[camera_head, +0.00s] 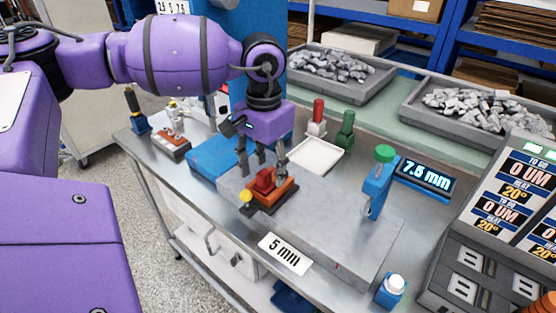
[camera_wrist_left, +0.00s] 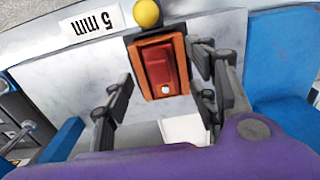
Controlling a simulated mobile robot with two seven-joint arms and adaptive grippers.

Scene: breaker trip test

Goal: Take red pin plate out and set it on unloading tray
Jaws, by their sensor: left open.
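The red pin plate (camera_head: 264,180) sits in an orange holder (camera_head: 283,192) on the grey slab. In the left wrist view, the red plate (camera_wrist_left: 158,66) lies within the orange frame, with a small light round spot near one end. My left gripper (camera_head: 262,162) points down just above and behind the holder. Its fingers are spread and empty, and in the wrist view they stand to either side of the holder's near end. A white shallow tray (camera_head: 318,157) lies right of the gripper; I cannot tell whether it is the unloading tray. My right gripper is not in view.
A yellow ball knob (camera_head: 245,195) stands at the holder's front. A blue clamp-like post with a green knob (camera_head: 384,153) stands to the right. Bins of grey pieces (camera_head: 340,66) line the back.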

